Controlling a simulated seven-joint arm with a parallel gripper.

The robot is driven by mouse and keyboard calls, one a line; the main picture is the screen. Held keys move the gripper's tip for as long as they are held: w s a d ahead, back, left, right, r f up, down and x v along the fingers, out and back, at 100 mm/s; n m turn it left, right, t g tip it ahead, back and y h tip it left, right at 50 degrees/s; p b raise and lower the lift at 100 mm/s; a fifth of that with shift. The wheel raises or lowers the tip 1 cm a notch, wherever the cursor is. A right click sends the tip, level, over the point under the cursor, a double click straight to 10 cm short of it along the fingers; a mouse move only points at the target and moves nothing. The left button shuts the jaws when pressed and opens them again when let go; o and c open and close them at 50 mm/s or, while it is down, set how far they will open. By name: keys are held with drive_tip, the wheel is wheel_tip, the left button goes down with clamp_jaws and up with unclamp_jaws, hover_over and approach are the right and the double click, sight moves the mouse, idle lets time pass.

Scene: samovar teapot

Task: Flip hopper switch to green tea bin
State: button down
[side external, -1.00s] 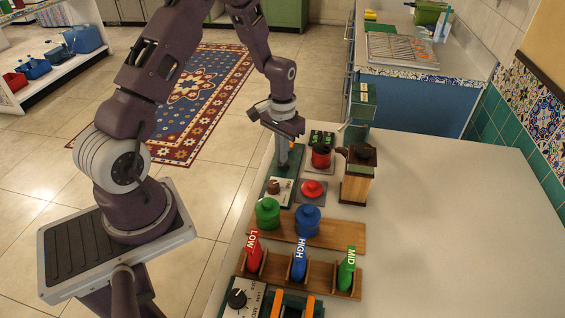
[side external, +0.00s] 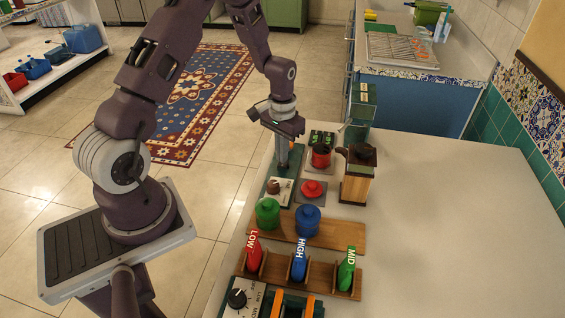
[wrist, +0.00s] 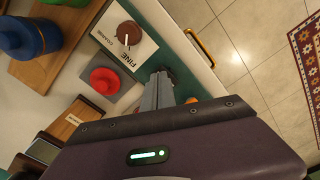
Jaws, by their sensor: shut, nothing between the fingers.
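My gripper (side external: 283,170) is shut and empty, pointing down over the teal board (side external: 294,158) near the table's left edge. In the wrist view my gripper (wrist: 160,73) has its fingertips at or just above the teal surface (wrist: 150,65); I cannot tell whether they touch. An orange piece (wrist: 192,100) shows partly behind the fingers. A card marked FINE and COARSE (wrist: 113,50) carries a brown knob (wrist: 130,33) beside the gripper. I cannot clearly make out the hopper switch or a green tea bin; my gripper may hide part of them.
A red button (side external: 312,187) lies right of the gripper, and a wooden grinder (side external: 358,180) stands farther right. Green (side external: 267,212) and blue (side external: 307,220) lidded jars and LOW, HIGH and MID levers (side external: 300,262) are nearer the camera. The table's right side is clear.

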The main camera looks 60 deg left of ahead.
drive_tip(key=shift+f, duration=1.05)
idle(0.5)
drive_tip(key=shift+r, duration=3.5)
drive_tip(key=shift+r, duration=0.1)
